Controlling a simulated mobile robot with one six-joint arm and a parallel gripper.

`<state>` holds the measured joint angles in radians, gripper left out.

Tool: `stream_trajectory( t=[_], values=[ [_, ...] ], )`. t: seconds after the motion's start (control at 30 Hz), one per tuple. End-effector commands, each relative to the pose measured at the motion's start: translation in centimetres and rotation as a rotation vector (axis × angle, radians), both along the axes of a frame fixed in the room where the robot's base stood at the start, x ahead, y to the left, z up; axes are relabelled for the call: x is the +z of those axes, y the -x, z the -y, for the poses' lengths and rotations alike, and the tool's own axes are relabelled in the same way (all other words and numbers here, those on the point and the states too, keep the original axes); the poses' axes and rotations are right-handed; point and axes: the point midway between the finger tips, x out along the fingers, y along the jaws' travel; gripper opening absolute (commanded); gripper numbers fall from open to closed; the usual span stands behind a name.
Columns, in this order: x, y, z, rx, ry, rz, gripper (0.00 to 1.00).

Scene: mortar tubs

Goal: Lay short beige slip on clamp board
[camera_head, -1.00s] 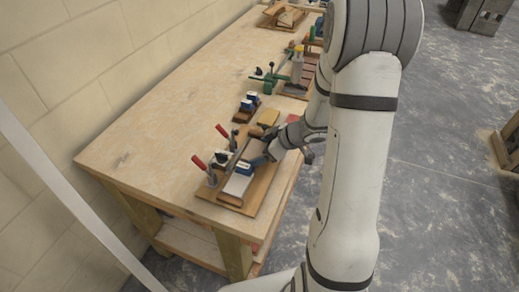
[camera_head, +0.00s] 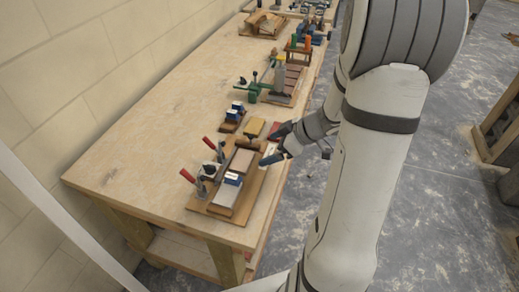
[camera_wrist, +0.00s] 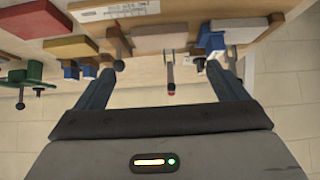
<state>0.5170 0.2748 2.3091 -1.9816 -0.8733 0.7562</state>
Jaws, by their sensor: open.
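The clamp board (camera_head: 247,206) is a brown wooden board with two red-handled clamps along its left side. A beige slip (camera_head: 242,161) lies on it, between a dark bar and a blue-and-white block (camera_head: 233,179); I take it for the short beige slip. A paler slip (camera_head: 226,196) lies nearer, before the blue block. In the wrist view the beige slip (camera_wrist: 160,39) shows beyond the fingertips, with the blue block to its right. My gripper (camera_head: 277,142) is open and empty, at the board's right side and apart from the slip.
A yellow block (camera_head: 253,128) and a small blue-topped fixture (camera_head: 232,115) stand just beyond the board. A green clamp fixture (camera_head: 262,88) is farther along the bench (camera_head: 130,155). The bench's left part is clear; the wall borders it.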

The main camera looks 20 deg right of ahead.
Motion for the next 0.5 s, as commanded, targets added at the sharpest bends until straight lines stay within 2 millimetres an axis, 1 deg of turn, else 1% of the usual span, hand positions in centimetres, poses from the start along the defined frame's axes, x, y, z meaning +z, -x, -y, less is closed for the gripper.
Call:
stream_trajectory(
  t=[0.03, 0.13, 0.17, 0.27, 0.37, 0.4, 0.47, 0.5],
  values=[
    [0.5, 0.2, 0.3, -0.001, 0.000, 0.002, 0.92],
    [1.0, 0.2, 0.6, -0.010, 0.008, 0.011, 0.92],
    [1.2, -0.1, 0.7, -0.021, 0.018, 0.021, 0.92],
    [2.7, -1.8, 1.1, -0.098, 0.081, 0.093, 0.92],
    [5.4, -4.0, 2.1, -0.245, 0.186, 0.195, 0.92],
    [6.7, -4.6, 2.7, -0.319, 0.232, 0.231, 0.92],
    [8.7, -5.0, 3.6, -0.434, 0.294, 0.269, 0.92],
    [9.8, -4.9, 4.1, -0.510, 0.329, 0.281, 0.92]
  ],
)
